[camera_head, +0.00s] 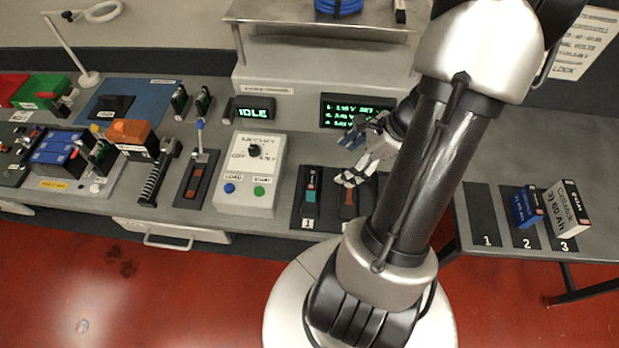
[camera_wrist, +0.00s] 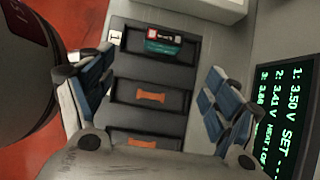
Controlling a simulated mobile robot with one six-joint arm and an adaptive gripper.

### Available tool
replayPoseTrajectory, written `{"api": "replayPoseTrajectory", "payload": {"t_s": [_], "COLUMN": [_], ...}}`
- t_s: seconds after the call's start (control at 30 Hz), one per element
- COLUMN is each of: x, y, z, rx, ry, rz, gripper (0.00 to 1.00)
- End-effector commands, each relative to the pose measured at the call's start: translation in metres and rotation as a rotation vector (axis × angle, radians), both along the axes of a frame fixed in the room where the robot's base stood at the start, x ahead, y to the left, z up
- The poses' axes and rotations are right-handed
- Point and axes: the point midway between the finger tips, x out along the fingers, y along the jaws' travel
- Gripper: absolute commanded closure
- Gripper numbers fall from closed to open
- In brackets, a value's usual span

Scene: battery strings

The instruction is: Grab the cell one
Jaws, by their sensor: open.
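Cell one, a teal cell with a dark and red top (camera_wrist: 165,42), sits in the slot beside the label 1 in the wrist view. In the head view its teal side shows in the left bay of the dark slot tray (camera_head: 307,213). My gripper (camera_head: 352,162) is open and empty, above the tray and to the right of cell one in the head view. In the wrist view the gripper's blue-padded fingers (camera_wrist: 155,92) stand wide apart, either side of the middle slot. That slot and the one below it hold no cell; orange strips show in them.
A side table at the right has spots marked 1, 2 and 3; a blue cell (camera_head: 526,206) is at 2 and a white cell (camera_head: 566,212) at 3. A grey control box (camera_head: 250,170) stands left of the tray. A lit display (camera_wrist: 287,115) is close right of my gripper.

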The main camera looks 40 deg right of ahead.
Motion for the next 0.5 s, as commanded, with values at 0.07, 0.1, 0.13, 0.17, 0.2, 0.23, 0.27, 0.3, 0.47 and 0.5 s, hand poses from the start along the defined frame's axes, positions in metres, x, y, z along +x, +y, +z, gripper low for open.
{"api": "replayPoseTrajectory", "payload": {"t_s": [0.07,0.1,0.13,0.17,0.2,0.23,0.27,0.3,0.47,0.5], "x": [0.008,0.011,0.014,0.017,0.020,0.023,0.026,0.029,0.039,0.041], "y": [0.008,0.012,0.014,0.017,0.019,0.022,0.024,0.026,0.035,0.036], "z": [-0.019,-0.027,-0.033,-0.038,-0.046,-0.051,-0.057,-0.063,-0.083,-0.085], "rx": [0.004,0.003,0.003,0.004,0.002,0.002,0.002,0.002,-0.001,-0.001], "ry": [0.002,0.003,0.003,0.003,0.003,0.003,0.003,0.003,0.002,0.001], "rz": [0.006,0.008,0.008,0.009,0.007,0.009,0.009,0.008,0.008,0.009], "gripper": [0.18,0.18,0.18,0.18,0.18,0.18,0.18,0.18,0.18,0.18]}}
